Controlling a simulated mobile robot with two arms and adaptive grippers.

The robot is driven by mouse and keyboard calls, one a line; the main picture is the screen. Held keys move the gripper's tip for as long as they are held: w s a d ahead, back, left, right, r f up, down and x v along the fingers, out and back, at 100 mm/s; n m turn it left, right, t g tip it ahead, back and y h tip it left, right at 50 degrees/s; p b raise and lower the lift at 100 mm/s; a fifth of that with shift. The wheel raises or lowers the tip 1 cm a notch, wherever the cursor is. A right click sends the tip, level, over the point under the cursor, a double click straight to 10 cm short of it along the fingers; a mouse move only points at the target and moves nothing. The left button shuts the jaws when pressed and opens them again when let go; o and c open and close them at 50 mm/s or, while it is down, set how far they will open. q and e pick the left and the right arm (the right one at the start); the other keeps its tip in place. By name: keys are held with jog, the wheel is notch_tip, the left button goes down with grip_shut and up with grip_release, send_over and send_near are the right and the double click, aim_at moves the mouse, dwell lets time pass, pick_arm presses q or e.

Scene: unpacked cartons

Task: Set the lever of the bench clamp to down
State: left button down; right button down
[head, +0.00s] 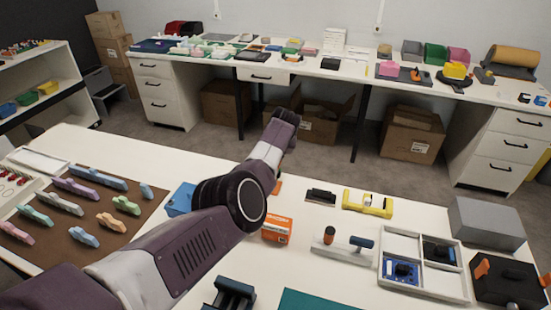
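A pale block (343,252) on the near table carries an upright orange-topped lever (328,236) and a dark blue handle (361,242); it may be the bench clamp, but I cannot tell for sure. A black device with an orange lever (482,268) stands at the right edge. Another orange lever (415,75) shows on the far bench. My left arm crosses from the lower left, and its dark end (286,117) points away, beyond the near table's far edge. Its fingers cannot be made out. My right gripper is not in view.
A white divided tray (418,290) with blue and black devices lies right of the pale block. Around it are an orange box (277,228), a yellow holder (368,203), a grey box (486,222) and a dark stand (232,294). A brown mat (120,240) with colored pieces is left.

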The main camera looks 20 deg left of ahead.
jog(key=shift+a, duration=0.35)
pick_arm(q)
jog(key=c, duration=1.9)
grip_release()
jog(key=shift+w, duration=0.1)
jog(key=shift+o, duration=0.5)
jog(key=shift+f, duration=0.1)
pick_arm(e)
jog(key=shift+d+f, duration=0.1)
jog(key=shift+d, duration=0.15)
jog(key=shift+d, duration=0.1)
